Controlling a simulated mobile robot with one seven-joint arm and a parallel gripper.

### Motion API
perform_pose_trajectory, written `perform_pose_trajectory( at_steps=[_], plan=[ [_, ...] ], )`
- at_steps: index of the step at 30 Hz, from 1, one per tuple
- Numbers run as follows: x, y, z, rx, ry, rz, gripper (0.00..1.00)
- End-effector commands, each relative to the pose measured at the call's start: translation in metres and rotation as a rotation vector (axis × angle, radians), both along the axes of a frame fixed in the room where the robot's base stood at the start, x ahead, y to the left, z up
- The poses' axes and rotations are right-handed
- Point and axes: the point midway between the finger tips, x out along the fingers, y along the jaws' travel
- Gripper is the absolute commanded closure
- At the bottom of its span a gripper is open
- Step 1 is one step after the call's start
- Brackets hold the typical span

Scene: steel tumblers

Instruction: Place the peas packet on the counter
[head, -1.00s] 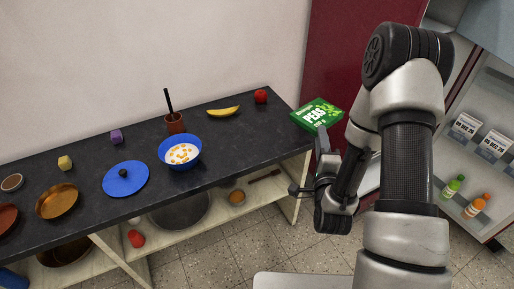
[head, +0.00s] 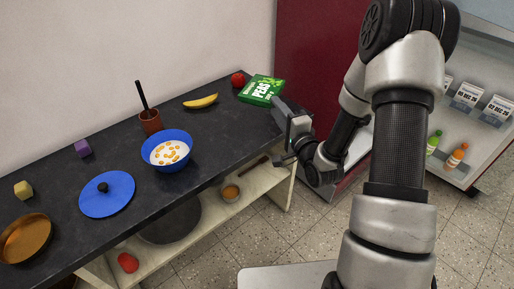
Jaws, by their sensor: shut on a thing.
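The green peas packet (head: 261,90) is at the far right end of the dark counter (head: 221,121), over its surface and just right of the red apple. I cannot tell whether it touches the counter. My gripper (head: 281,106) is shut on the near right edge of the packet. The fingertips are partly hidden by the gripper body and the packet.
Near the packet are a red apple (head: 238,80) and a banana (head: 201,101). Bare counter lies between the bowl and the packet. An open fridge (head: 470,120) is at right.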

Motion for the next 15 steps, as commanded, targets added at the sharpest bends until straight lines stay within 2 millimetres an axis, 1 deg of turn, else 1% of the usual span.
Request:
perform_pose_trajectory(
  at_steps=[1, 3, 6, 9, 15],
  plan=[
    [0.009, -0.005, -0.028, -0.004, -0.011, 0.043, 1.0],
    [0.015, -0.006, -0.042, -0.004, -0.009, 0.117, 1.0],
    [0.021, -0.011, -0.059, -0.007, -0.007, 0.203, 1.0],
    [0.023, -0.016, -0.072, -0.006, -0.006, 0.263, 1.0],
    [0.023, -0.023, -0.087, -0.003, -0.001, 0.319, 1.0]
  ],
)
